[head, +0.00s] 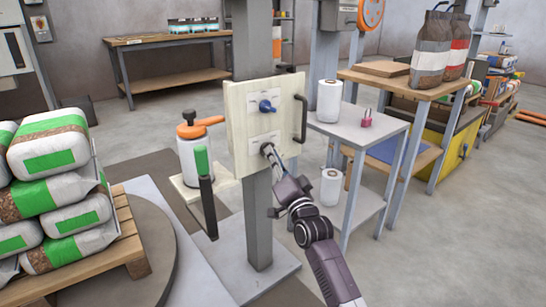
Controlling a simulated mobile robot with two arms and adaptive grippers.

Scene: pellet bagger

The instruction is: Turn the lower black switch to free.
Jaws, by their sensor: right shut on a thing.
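A pale panel (240,118) is fixed to a grey post and carries two switches, one above the other. The upper switch has a blue knob (266,106). The lower black switch (266,148) is mostly covered by my right gripper (269,152), whose fingers are shut on it. The direction its knob points cannot be made out, and the labels are too small to read. My right arm reaches up to it from the lower right. My left gripper is not in view.
A dark handle (300,119) sticks out at the panel's right edge. A green-topped lever (202,162) and an orange-topped sprayer (194,145) stand to the left. A grey table (385,128) with white rolls stands close on the right. Stacked bags (48,147) fill the far left.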

